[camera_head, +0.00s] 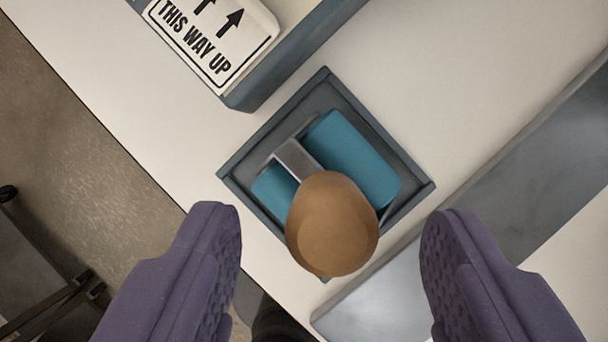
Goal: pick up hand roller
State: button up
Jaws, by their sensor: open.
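The hand roller (332,222) has a rounded brown wooden handle that points up toward the camera. Its teal roller (352,158) and metal bracket (297,158) lie below the handle, inside a square grey tray (402,213) on the white table. My gripper (331,232) is open, with one purple finger at the lower left and one at the lower right. The handle shows between the two fingers in the picture, with a gap on each side. The handle hides part of the roller and the tray's near corner. I cannot tell how far above the handle the fingers are.
A grey-edged box (297,52) with a "THIS WAY UP" label (213,40) sits above the tray. A long grey metal strip (500,190) runs along the right. The white table (440,70) is bare at the upper right. The table edge and floor (70,170) are at left.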

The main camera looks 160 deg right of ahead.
jog(key=x, duration=0.2)
jog(key=shift+w+a+f, duration=0.1)
jog(key=shift+a+f, duration=0.05)
jog(key=shift+f, duration=0.2)
jog(key=shift+r, duration=0.1)
grip_shut()
